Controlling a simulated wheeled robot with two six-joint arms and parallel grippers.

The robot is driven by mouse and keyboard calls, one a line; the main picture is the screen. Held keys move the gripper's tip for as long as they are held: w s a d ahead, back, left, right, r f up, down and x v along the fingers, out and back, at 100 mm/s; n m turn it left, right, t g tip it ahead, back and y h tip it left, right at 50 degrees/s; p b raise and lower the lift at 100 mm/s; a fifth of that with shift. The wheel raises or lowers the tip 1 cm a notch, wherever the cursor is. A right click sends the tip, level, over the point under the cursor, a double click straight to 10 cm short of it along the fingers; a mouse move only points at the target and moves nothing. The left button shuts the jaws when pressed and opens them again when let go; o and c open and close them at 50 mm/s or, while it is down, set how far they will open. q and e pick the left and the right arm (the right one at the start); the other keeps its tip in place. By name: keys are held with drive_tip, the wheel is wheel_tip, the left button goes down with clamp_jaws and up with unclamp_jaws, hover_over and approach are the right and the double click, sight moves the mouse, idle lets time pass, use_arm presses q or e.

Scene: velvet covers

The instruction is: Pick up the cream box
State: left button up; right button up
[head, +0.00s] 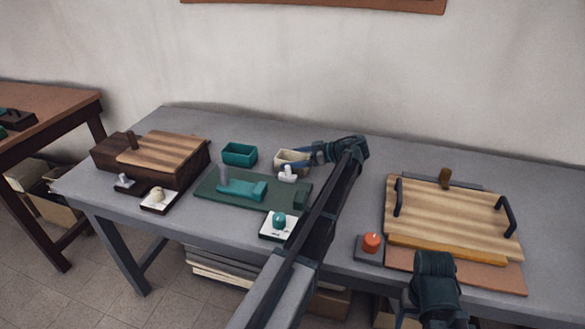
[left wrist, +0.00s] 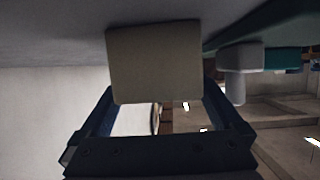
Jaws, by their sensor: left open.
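The cream box (head: 286,155) is a small open-topped box on the grey table, right of the teal box, near the back edge of the green mat. My left gripper (head: 312,153) is open at the box's right side, its fingers pointing left toward it. In the left wrist view the cream box (left wrist: 153,62) fills the upper middle, just beyond and between the two fingers of the left gripper (left wrist: 163,108). Whether the fingers touch it I cannot tell. A dark part of my right arm shows at the lower right; its fingers are not seen.
A white knob-like piece (head: 288,174) stands close in front of the cream box; it also shows in the left wrist view (left wrist: 238,65). A teal box (head: 239,154) sits to the left. The green mat (head: 215,196) bears a teal piece. A handled wooden board (head: 450,220) lies right.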

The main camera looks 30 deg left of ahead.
use_arm(q)
drive_tip(key=shift+a, duration=0.2)
drive_tip(key=shift+c, duration=0.3)
drive_tip(key=c, duration=1.1)
wheel_tip(320, 180, up, 10)
drive_tip(key=p, duration=1)
